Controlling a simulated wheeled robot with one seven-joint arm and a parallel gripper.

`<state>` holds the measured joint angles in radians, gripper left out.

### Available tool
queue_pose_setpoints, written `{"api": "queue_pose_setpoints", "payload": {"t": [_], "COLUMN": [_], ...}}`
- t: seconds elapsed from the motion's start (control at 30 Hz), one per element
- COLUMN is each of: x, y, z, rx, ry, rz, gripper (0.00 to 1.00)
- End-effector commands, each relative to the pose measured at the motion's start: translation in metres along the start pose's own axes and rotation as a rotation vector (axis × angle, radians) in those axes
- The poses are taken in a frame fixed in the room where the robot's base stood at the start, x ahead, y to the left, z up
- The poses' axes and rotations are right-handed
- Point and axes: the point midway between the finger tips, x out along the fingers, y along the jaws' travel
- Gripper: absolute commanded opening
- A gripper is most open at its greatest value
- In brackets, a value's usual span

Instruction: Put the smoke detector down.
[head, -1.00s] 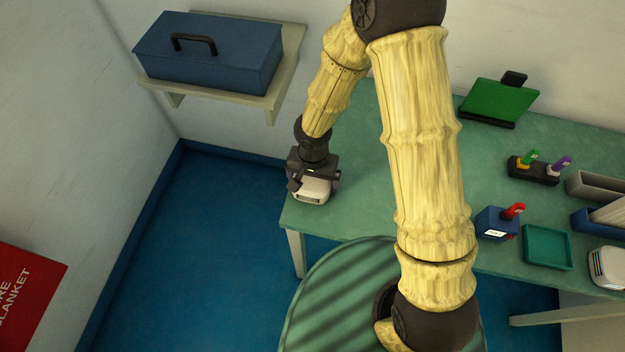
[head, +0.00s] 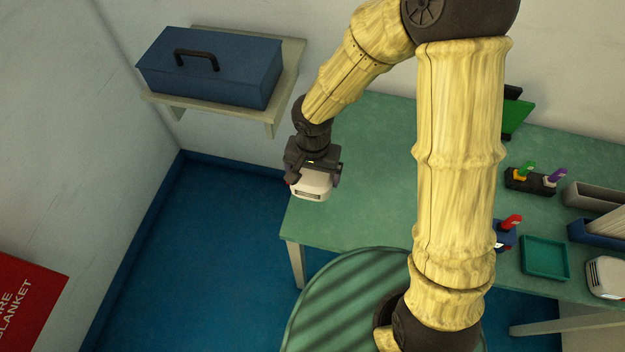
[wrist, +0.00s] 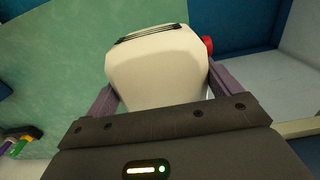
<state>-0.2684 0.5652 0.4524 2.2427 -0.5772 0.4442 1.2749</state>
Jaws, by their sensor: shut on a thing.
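The smoke detector (head: 312,184) is a white, rounded block with a dark slotted vent. My gripper (head: 312,170) is shut on it near the left end of the green table (head: 375,215). In the wrist view the detector (wrist: 157,70) sits between the two fingers, with its slots at the far end and a red part (wrist: 207,46) at its right side. In the head view it seems to be held above the table's left edge; the exact gap beneath it cannot be told.
A blue toolbox (head: 215,65) stands on a wall shelf (head: 262,106) behind and left of my gripper. Toward the right of the table are a teal tray (head: 545,258), a dark holder with coloured pieces (head: 531,182) and another white device (head: 606,277). The table's left part looks clear.

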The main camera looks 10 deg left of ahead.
Motion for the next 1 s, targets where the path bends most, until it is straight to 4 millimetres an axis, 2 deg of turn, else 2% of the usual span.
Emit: {"api": "queue_pose_setpoints", "payload": {"t": [0.13,0.73,0.87,1.0], "x": [-0.01,-0.009,-0.004,0.007], "y": [-0.001,0.002,0.015,0.049], "z": [0.001,-0.003,-0.023,-0.067], "rx": [-0.003,0.0,-0.001,-0.01], "ry": [0.0,-0.001,-0.004,-0.005], "rz": [-0.001,0.0,-0.002,-0.006], "gripper": [0.6,0.6,0.6,0.6]}}
